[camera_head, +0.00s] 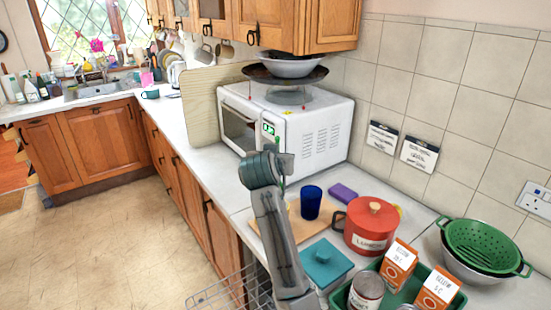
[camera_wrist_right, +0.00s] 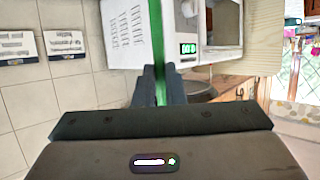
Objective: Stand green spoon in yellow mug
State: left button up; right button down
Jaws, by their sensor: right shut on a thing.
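My right gripper (camera_wrist_right: 160,72) is shut on the green spoon (camera_wrist_right: 157,40), whose long thin green length runs up out of the frame in the right wrist view. In the head view this gripper (camera_head: 283,164) is raised in front of the white microwave, and a sliver of the green spoon (camera_head: 281,185) shows below it. The spoon looks roughly upright; my arm hides much of it. My left gripper is not in view.
A blue cup (camera_head: 311,204) stands on a wooden board below the gripper. A red pot (camera_head: 372,228), teal box (camera_head: 322,262), purple block (camera_head: 343,192) and green colander (camera_head: 484,246) crowd the counter. The microwave (camera_head: 308,132) stands behind. A wire basket (camera_head: 225,296) is at the front edge.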

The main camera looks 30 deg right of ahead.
notch_tip(320, 180, down, 9)
jog(key=b, duration=0.4)
jog(key=shift+b, duration=0.3)
dwell(0.3)
jog(key=c, duration=1.4)
grip_release()
jog(key=shift+c, duration=0.2)
jog(key=shift+a+r, duration=0.1)
